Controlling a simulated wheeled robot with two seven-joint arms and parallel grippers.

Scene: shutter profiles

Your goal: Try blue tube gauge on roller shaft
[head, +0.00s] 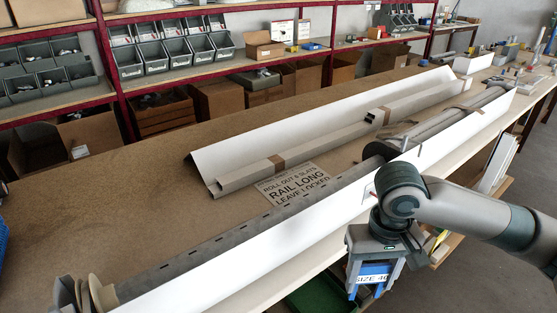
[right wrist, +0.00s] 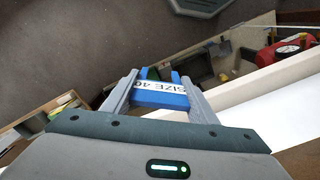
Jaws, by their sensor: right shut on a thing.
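My right gripper (head: 373,268) hangs in front of the bench's near edge, pointing down, shut on the blue gauge (head: 372,280) with a white "SIZE 40" label. In the right wrist view the blue gauge (right wrist: 162,97) sits between both fingers of my right gripper (right wrist: 160,88), its label facing the camera. A long grey slotted shaft (head: 255,226), which looks like the roller shaft, lies along the bench behind a white strip, apart from the gauge. My left gripper is out of view.
A white strip (head: 300,225) runs along the bench front, between gripper and shaft. Long grey rails (head: 300,148) and a card sign (head: 293,185) lie behind the shaft. The bench's left half (head: 110,205) is clear. Shelves with bins (head: 165,58) stand behind.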

